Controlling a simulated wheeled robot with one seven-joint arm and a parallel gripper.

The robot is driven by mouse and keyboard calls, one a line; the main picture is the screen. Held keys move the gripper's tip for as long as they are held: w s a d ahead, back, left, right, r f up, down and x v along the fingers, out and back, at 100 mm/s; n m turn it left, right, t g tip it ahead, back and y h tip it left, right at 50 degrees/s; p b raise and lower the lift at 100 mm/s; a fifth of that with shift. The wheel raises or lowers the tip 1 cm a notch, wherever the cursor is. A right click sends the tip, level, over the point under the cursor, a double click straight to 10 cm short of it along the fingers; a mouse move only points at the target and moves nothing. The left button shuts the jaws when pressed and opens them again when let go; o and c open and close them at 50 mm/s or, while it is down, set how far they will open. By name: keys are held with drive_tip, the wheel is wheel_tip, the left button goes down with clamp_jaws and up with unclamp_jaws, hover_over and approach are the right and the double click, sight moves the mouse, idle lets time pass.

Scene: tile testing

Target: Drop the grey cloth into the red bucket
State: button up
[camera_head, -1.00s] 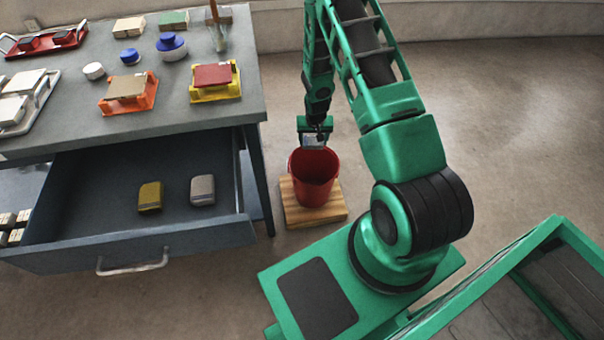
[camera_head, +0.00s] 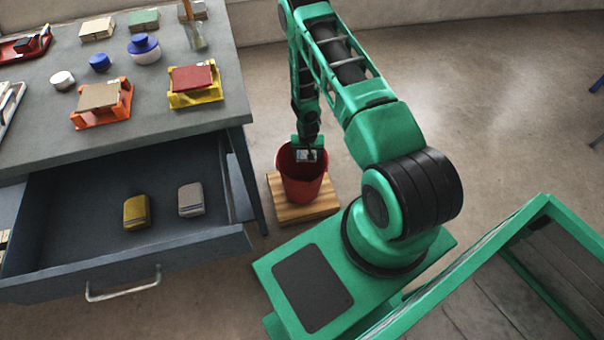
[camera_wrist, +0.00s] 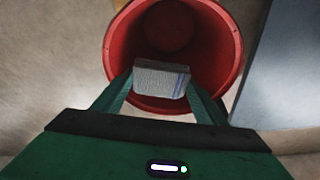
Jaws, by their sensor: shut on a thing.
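The red bucket (camera_head: 303,178) stands upright on a wooden board beside the workbench. Its open mouth fills the upper middle of the wrist view (camera_wrist: 114,46). My gripper (camera_head: 308,156) points down at the bucket's mouth. It is shut on the grey cloth (camera_wrist: 161,78), a folded piece with blue stripes near one end. In the wrist view the cloth lies between the two fingertips, in front of the bucket's opening. In the head view a small pale part of the cloth (camera_head: 306,155) shows within the rim outline. The bucket's floor shows no other object.
The wooden board (camera_head: 321,207) lies on the floor under the bucket. To the left, an open drawer (camera_head: 95,200) holds a yellow and a grey block. The workbench (camera_head: 150,95) above carries several sanding blocks, holders and jars.

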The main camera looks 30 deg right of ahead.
drive_tip(key=shift+f, duration=0.45)
drive_tip(key=o, duration=1.1)
drive_tip(key=shift+c, duration=0.2)
drive_tip(key=v, duration=1)
drive_tip(key=shift+r, duration=0.4)
